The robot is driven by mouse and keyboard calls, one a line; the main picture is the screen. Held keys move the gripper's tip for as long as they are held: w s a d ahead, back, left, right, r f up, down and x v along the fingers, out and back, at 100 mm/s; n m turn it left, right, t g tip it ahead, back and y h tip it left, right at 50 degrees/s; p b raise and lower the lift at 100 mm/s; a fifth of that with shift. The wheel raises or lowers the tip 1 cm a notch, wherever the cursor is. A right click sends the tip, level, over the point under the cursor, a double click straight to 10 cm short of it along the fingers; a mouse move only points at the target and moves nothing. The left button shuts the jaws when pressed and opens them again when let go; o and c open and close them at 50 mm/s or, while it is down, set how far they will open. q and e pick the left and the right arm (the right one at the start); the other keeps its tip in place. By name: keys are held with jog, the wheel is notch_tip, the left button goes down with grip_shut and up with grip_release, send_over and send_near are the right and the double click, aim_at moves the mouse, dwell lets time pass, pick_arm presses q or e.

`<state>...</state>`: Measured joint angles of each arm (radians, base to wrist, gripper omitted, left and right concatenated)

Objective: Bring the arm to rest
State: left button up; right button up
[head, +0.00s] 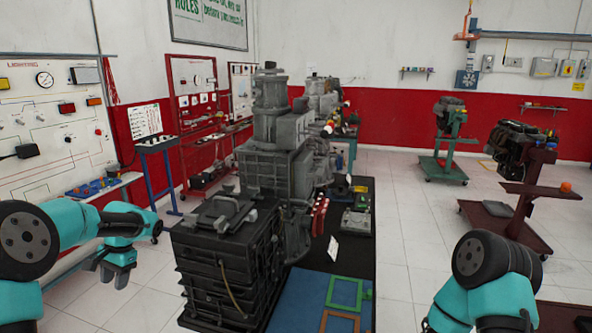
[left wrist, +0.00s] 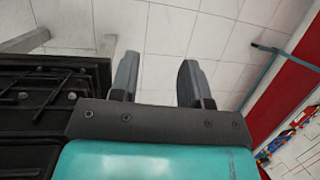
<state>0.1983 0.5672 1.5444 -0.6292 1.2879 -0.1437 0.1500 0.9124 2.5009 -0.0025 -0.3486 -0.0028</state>
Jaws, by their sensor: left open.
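My left arm (head: 60,230) is teal with dark joints and comes in from the left of the head view. My left gripper (head: 113,275) points down over the white floor, left of the black engine block (head: 225,265), and looks empty. In the left wrist view my left gripper (left wrist: 158,82) has its two dark fingers apart with only floor tiles between them. My right arm (head: 490,285) shows at the lower right of the head view; its gripper is out of the frame.
The dark bench (head: 350,225) carries the engine, a blue mat (head: 300,295) and green and orange frames. A lighting panel (head: 45,130) stands on the left. A blue stand (head: 158,165) is behind my left gripper. Engine stands (head: 515,205) stand at the right, with open floor between.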

pick_arm(q)
jog(key=s+d+f+t+h, duration=0.15)
jog(key=s+d+f, duration=0.25)
jog(key=d+f, duration=0.65)
jog(key=s+d+f+t+h, duration=0.1)
jog(key=s+d+f+h, duration=0.2)
jog(key=d+f, duration=0.7)
jog(key=s+d+f+n+t+h, duration=0.1)
jog(key=s+d+f+n, duration=0.1)
jog(key=s+f, duration=0.4)
jog(key=s+d+f+n+h, duration=0.1)
jog(key=s+d+f+n, duration=0.2)
jog(key=s, duration=0.8)
notch_tip(320, 180, down, 3)
jog(key=shift+s+d+r+t, duration=0.1)
jog(key=shift+s+d+t, duration=0.2)
jog(key=shift+d, duration=0.7)
jog(key=shift+o, duration=0.2)
jog(key=shift+w, duration=0.1)
